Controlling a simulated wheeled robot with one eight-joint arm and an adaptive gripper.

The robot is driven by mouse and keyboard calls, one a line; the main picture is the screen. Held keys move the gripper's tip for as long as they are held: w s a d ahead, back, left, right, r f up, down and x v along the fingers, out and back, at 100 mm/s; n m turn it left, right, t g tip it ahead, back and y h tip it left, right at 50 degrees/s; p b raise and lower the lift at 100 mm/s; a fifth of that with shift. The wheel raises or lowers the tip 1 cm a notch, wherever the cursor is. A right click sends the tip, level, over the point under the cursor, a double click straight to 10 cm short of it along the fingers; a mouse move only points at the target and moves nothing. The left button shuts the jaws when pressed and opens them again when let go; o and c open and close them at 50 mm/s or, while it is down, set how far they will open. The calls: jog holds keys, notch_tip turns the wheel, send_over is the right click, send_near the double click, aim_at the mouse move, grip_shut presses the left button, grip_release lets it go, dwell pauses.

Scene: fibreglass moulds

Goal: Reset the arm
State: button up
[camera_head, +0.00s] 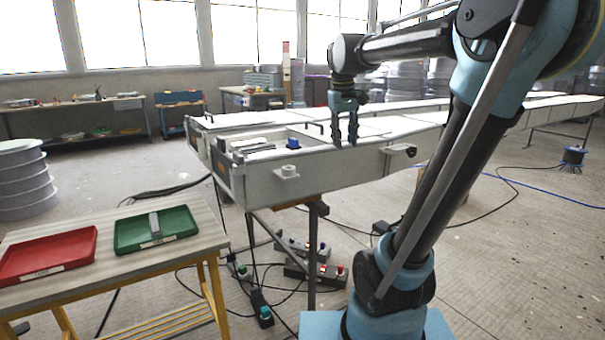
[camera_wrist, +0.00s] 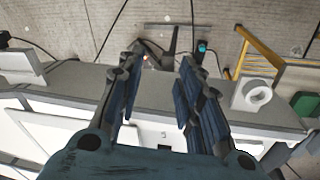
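My gripper (camera_head: 345,136) hangs from my arm at the near edge of the long white mould (camera_head: 345,168), fingers pointing down. In the wrist view my gripper (camera_wrist: 158,75) shows two dark blue fingers standing apart with nothing between them. The grey mould edge and the floor show beyond the fingertips. My arm reaches from its base at the lower right up and over to the left. In the head view I cannot tell whether the fingertips touch the mould.
A table (camera_head: 112,277) at the lower left holds a red tray (camera_head: 45,256) and a green tray (camera_head: 125,236). A grey block (camera_head: 155,223) lies in the green tray. Switch boxes (camera_head: 316,272) and cables lie on the floor below the mould. A round white fitting (camera_head: 287,171) sticks out of the mould's side.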

jog(key=s+d+f+m, duration=0.1)
jog(key=s+d+f, duration=0.1)
jog(key=s+f, duration=0.8)
jog(key=s+d+f+m+y, duration=0.1)
jog(key=s+d+f+m, duration=0.1)
jog(key=s+f, duration=0.9)
notch_tip(320, 180, down, 5)
jog(key=shift+s+d+f+m+t, duration=0.1)
jog(key=shift+s+d+m+t, duration=0.25)
jog(key=shift+d, duration=0.5)
jog(key=shift+w, duration=0.15)
jog(key=shift+w+f, duration=0.15)
jog(key=shift+w, duration=0.2)
